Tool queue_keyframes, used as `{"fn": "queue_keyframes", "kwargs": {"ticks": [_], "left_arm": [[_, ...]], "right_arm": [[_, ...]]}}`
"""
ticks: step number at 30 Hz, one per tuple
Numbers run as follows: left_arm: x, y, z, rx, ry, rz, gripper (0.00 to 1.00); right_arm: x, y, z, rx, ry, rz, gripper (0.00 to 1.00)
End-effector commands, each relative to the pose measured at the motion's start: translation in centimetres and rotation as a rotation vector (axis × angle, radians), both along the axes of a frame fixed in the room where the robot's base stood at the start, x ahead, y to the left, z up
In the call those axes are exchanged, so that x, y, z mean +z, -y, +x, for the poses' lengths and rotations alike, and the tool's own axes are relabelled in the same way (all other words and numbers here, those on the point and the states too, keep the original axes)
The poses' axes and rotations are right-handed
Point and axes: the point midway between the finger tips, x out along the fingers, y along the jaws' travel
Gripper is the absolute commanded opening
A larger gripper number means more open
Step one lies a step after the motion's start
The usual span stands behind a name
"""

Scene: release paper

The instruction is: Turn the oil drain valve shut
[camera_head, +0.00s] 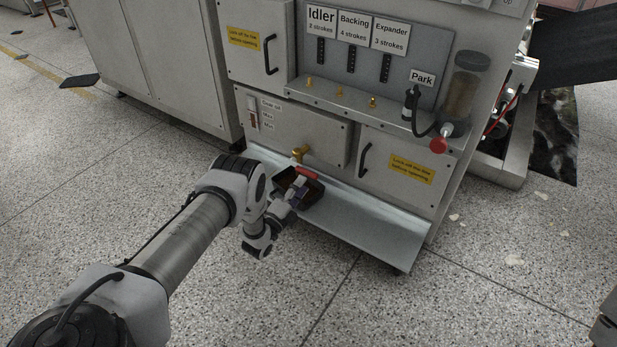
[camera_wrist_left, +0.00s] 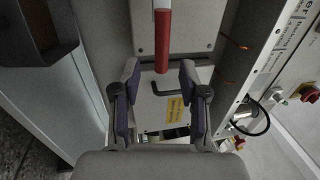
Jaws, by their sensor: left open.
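The oil drain valve is a brass tap (camera_head: 300,153) low on the machine's front panel, with a red lever (camera_head: 307,173) reaching out to the right and toward me. In the left wrist view the red lever (camera_wrist_left: 162,45), with a white band, comes down from the top edge. My left gripper (camera_head: 298,186) is at the lever, partly hidden by its own wrist. In the wrist view its fingers (camera_wrist_left: 160,75) are open, one on each side of the lever's end, with gaps visible. The valve body is out of the wrist view. My right gripper is not seen.
A dark open tray (camera_head: 312,196) stands on the metal ledge (camera_head: 365,225) under the valve. A black door handle (camera_head: 365,160) is to the right of the valve. A red knob (camera_head: 438,145) sticks out higher right. The ledge's right part is bare.

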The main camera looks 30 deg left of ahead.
Motion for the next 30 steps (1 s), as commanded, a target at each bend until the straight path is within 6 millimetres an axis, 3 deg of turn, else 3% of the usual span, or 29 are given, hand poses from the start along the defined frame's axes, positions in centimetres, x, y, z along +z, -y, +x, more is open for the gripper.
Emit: {"fn": "queue_keyframes", "kwargs": {"ticks": [6, 10, 26, 30], "left_arm": [[-1.0, -0.5, -4.9, 0.001, -0.002, -0.001, 0.43], [-1.2, -0.5, -6.1, 0.001, -0.001, 0.0, 0.43], [-1.1, -0.5, -6.2, 0.0, 0.002, 0.0, 0.43], [1.4, 0.1, -4.7, -0.01, 0.038, -0.002, 0.43]], "right_arm": [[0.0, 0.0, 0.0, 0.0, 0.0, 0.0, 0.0], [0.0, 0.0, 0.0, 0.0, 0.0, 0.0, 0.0], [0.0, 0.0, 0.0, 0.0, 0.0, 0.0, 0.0], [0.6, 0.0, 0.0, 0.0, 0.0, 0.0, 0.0]]}}
